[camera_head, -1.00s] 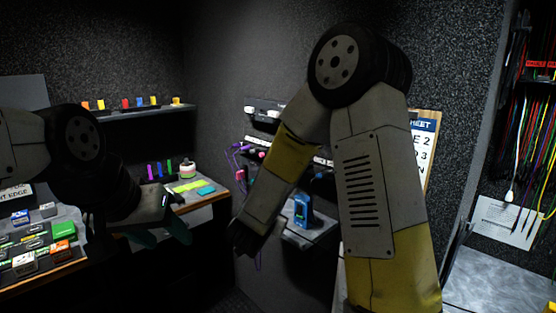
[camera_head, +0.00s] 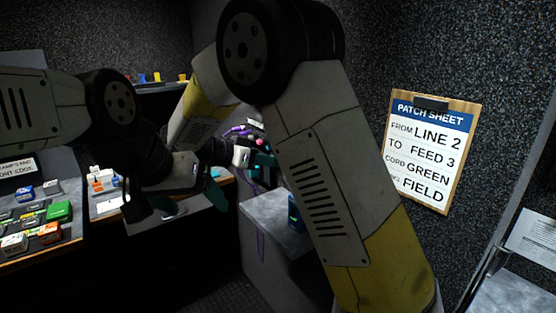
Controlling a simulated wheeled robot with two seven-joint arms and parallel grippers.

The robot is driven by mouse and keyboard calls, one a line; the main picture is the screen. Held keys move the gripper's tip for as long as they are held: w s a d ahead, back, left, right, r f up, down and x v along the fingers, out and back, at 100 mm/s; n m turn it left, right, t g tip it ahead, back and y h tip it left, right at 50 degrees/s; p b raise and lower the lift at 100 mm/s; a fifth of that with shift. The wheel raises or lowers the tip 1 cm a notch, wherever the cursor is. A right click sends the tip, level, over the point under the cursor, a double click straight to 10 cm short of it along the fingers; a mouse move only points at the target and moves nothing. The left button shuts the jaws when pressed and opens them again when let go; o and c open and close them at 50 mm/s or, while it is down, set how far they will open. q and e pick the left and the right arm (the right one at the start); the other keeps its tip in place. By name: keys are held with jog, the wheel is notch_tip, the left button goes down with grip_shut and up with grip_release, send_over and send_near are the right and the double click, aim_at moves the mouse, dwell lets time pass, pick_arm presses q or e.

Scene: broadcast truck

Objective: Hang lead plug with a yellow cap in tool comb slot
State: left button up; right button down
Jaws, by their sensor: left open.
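I cannot make out a lead plug with a yellow cap or the tool comb. Purple and pink leads (camera_head: 238,130) hang on the back wall, partly hidden behind my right arm. A purple cord (camera_head: 261,235) hangs down beside a grey ledge. My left gripper (camera_head: 197,204), with teal fingers, is open over the dark gap in front of the desk, with nothing seen in it. My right gripper (camera_head: 262,162) is near the hanging leads. Its teal fingers are small and partly covered, so its jaws and any held thing are unclear.
A grey ledge (camera_head: 268,210) holds a blue device (camera_head: 295,216), partly behind my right arm. A patch sheet (camera_head: 432,150) is on the right wall. A desk with several coloured blocks (camera_head: 58,211) is at left. A shelf (camera_head: 160,88) with small coloured items is behind.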

jog(key=shift+s+a, duration=0.1)
dwell(0.3)
jog(key=shift+w+d+f, duration=0.1)
jog(key=shift+w+d, duration=0.6)
jog(key=shift+d, duration=0.3)
jog(key=shift+w+d+f, duration=0.1)
jog(key=shift+w+d, duration=0.65)
jog(key=shift+d, duration=0.3)
jog(key=shift+w+d+f, duration=0.1)
jog(key=shift+w+d, duration=0.6)
jog(key=shift+d, duration=0.3)
jog(key=shift+d+f, duration=0.1)
jog(key=shift+f, duration=1.15)
jog(key=shift+w+f, duration=0.1)
jog(key=c, duration=1.3)
grip_release()
jog(key=shift+o, duration=0.5)
jog(key=o, duration=1)
